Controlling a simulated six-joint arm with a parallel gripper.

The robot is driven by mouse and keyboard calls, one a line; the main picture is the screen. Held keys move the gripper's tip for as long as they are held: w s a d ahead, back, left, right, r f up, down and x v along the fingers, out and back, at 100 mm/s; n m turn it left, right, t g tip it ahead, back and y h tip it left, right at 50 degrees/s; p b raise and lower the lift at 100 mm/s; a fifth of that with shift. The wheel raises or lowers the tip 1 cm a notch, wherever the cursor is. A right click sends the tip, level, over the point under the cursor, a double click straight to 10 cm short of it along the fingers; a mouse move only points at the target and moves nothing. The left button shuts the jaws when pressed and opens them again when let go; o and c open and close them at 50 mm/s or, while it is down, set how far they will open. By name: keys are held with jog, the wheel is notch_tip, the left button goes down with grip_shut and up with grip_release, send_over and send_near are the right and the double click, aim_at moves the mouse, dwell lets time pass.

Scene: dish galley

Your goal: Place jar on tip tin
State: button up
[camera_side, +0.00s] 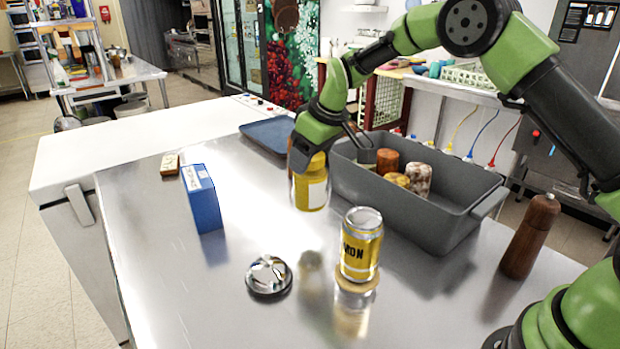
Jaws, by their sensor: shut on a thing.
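The jar (312,192), with a yellow label and a brownish upper part, is in my gripper (318,148). My gripper is shut on its upper part, partly hiding it, and the jar is upright, seemingly above the steel table, in front of the grey bin. A blue box (205,205) with a white lettered top stands to the left, apart from the jar. It looks like the tip tin, but its lettering is too small to read.
A yellow can (360,245) stands on a cork coaster (357,290) at front. A round metal dish (268,277) lies left of it. The grey bin (440,215) holds several jars. A wooden pepper mill (530,237) stands right; a blue tray (268,133) lies behind.

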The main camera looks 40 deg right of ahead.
notch_tip(320, 180, up, 2)
jog(key=shift+r, duration=0.1)
jog(key=shift+s+a+r, duration=0.1)
jog(key=shift+a+r, duration=0.15)
jog(key=s+a+r+n+g+y, duration=0.1)
jog(key=s+a+r+n+y, duration=0.15)
jog(key=s+a+n, duration=0.4)
jog(key=s+a+r+n+g+y, duration=0.15)
jog(key=s+a+r+n, duration=0.25)
jog(key=s+a, duration=0.45)
jog(key=s+a+r+n+g+h, duration=0.15)
jog(key=s+n+g, duration=0.25)
jog(key=s+n, duration=0.9)
jog(key=s+f+m, duration=0.3)
jog(key=f, duration=0.6)
jog(key=shift+s+a, duration=0.35)
jog(key=shift+a, duration=0.1)
jog(key=shift+f+m, duration=0.2)
jog(key=shift+m, duration=0.05)
